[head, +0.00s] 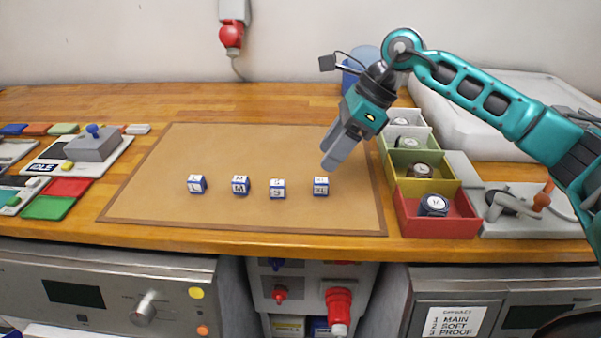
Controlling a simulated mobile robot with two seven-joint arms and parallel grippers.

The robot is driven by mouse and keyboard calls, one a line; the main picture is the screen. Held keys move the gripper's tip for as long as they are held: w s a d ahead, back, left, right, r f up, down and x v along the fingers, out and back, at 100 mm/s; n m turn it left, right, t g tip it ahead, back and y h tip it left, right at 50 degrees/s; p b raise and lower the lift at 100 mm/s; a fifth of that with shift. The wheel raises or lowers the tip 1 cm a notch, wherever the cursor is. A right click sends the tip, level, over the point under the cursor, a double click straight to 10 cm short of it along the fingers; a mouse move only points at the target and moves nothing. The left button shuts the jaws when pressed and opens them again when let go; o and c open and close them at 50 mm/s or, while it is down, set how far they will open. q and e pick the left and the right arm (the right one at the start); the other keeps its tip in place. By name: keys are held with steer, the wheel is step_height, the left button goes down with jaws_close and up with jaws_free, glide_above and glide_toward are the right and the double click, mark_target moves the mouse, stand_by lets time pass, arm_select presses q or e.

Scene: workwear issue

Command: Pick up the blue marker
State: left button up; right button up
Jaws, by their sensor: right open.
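Several small blue-and-white cubes with letters on them stand in a row on the brown mat (250,142). They are the cube marked L (197,184) at the left, the cube marked M (241,186), the cube marked S (278,189) and a rightmost cube (321,187) whose letters are hard to read. No pen-like blue marker shows. My right gripper (331,155) is open and empty, pointing down and left above the mat, just above and behind the rightmost cube and apart from it. My left gripper is out of view.
A row of bins, including a yellow bin (446,186) and a red bin (409,221), holds dark round items right of the mat. A grey device (94,146) and coloured pads stand at the left. The mat's back half is clear.

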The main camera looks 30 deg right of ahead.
mark_target(321, 180)
steer(key=w+d+r+h, duration=0.1)
steer(key=d+r+h, duration=0.1)
steer(key=d, duration=0.2)
steer(key=x, duration=1.3)
steer(key=shift+d+f+p, duration=0.1)
steer(key=shift+d+p, duration=0.05)
steer(key=shift+p, duration=0.2)
steer(key=c, duration=1)
